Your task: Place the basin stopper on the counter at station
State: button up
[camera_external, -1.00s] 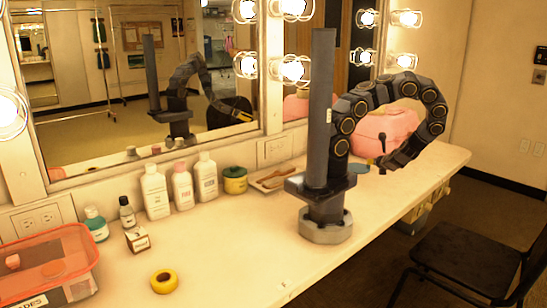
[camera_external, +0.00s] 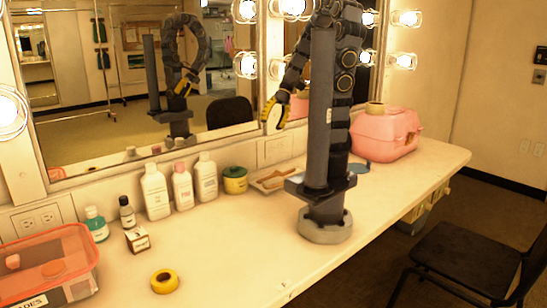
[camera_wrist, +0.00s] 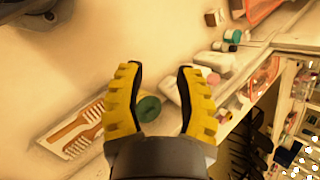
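My gripper (camera_external: 276,110) hangs in front of the mirror, above the back of the counter (camera_external: 235,245), left of my column. In the wrist view my gripper (camera_wrist: 160,68) has its two yellow fingers apart with nothing held between them. A jar with a green lid (camera_wrist: 148,108) shows beyond them, lower down on the counter. I cannot pick out the basin stopper with certainty. A flat blue disc (camera_external: 360,168) lies on the counter just right of my column, partly hidden by it; I cannot tell whether it is the stopper.
The green-lidded jar (camera_external: 235,180) and a tray with combs (camera_external: 272,182) stand along the mirror. White bottles (camera_external: 156,190) and small bottles are left of them. A pink case (camera_external: 387,135) is at right, an orange bin (camera_external: 48,265) at left. Yellow tape (camera_external: 164,281) lies at the front.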

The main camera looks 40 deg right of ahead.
jog(key=s+d+r+n+h, duration=0.2)
jog(key=s+d+n+h, duration=0.3)
jog(key=s+h, duration=0.1)
jog(key=shift+d+h, duration=0.15)
jog(key=shift+h, duration=0.55)
